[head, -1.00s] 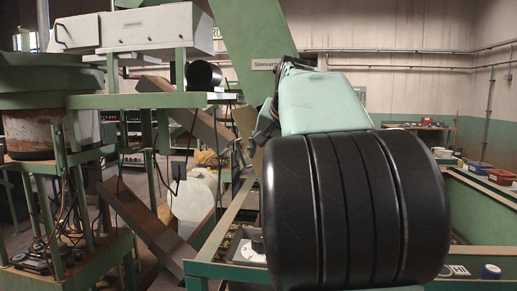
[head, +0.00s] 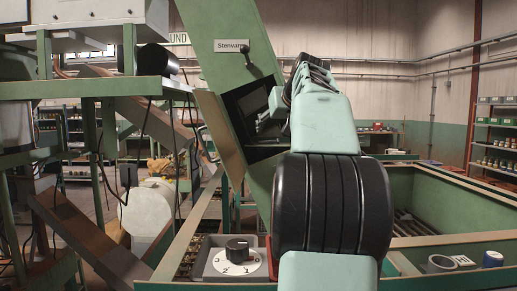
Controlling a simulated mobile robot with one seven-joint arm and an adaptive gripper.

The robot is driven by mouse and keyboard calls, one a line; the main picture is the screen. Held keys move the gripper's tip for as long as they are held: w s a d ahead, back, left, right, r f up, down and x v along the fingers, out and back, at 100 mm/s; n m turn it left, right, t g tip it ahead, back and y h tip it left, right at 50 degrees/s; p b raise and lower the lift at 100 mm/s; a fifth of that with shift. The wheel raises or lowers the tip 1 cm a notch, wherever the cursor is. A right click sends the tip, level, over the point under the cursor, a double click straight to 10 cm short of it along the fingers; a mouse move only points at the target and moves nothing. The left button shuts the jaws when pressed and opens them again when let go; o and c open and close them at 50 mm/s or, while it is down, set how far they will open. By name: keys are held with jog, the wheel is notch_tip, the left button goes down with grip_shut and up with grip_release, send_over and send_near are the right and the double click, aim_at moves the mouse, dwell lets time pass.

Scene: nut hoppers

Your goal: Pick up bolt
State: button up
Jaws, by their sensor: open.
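I cannot make out a bolt anywhere in the head view. My arm, with its pale green links and black ribbed joint, rises through the middle of the picture and hides what lies behind it.
A green chute (head: 218,75) with a label and a dark opening (head: 244,101) stands behind my arm. A dial box (head: 213,268) is at lower centre.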

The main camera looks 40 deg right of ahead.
aim_at(269, 145)
jog(key=shift+d+r+p+x, duration=0.15)
jog(key=shift+p+x, duration=0.1)
jog(key=shift+x, duration=1.55)
jog(key=shift+d+p+x, duration=0.15)
jog(key=shift+p+x, duration=0.1)
jog(key=shift+x, duration=1.55)
jog(key=shift+d+r+p+x, duration=0.1)
jog(key=shift+p+x, duration=0.15)
jog(key=shift+x, duration=1.55)
jog(key=shift+s, duration=0.1)
jog(key=shift+c, duration=0.5)
jog(key=c, duration=0.7)
jog(key=shift+r, duration=0.1)
